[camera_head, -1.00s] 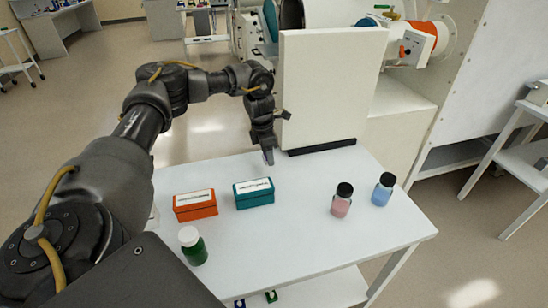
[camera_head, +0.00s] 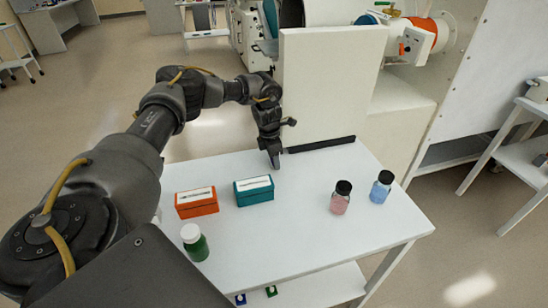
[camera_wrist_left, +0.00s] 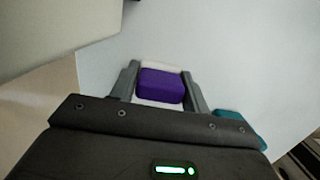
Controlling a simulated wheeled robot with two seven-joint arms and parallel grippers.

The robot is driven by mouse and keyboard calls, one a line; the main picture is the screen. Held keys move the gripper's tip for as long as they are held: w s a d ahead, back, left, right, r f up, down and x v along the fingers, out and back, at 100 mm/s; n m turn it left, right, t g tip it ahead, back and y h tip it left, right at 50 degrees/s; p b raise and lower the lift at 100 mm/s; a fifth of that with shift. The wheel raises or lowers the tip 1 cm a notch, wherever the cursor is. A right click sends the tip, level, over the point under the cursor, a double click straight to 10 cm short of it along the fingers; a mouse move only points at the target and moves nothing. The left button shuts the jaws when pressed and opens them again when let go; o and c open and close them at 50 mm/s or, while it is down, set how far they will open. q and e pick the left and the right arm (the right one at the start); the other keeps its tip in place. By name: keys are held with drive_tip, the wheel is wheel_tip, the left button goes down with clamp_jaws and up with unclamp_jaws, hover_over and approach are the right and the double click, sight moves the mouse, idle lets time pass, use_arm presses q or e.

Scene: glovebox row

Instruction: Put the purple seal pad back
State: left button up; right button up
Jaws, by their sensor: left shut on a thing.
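The purple seal pad (camera_wrist_left: 162,86) is between the two fingers of my left gripper (camera_wrist_left: 160,88) in the left wrist view. It is a small rounded purple block with pale strips along its far and near edges. The gripper is shut on it. In the head view my left gripper (camera_head: 275,163) points down at the back of the white table (camera_head: 300,235), behind the teal box and near the black strip. The pad cannot be made out there. I cannot tell whether the pad touches the table. My right gripper is not in view.
An orange box (camera_head: 197,203) and a teal box (camera_head: 254,191) stand on the table. A green bottle (camera_head: 195,243) is in front; a pink bottle (camera_head: 340,198) and a blue bottle (camera_head: 381,188) are at the right. A black strip (camera_head: 322,144) lies along the back, before a tall white panel (camera_head: 328,85).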

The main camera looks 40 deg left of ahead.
sight(270, 162)
use_arm(q)
drive_tip(key=o, duration=0.9)
drive_tip(key=shift+f, duration=0.15)
drive_tip(key=shift+o, duration=0.2)
wheel_tip(270, 162, up, 12)
drive_tip(key=s+b, duration=0.1)
drive_tip(key=shift+s+a+r, duration=0.15)
drive_tip(key=shift+a+r, duration=0.05)
drive_tip(key=shift+a, duration=0.25)
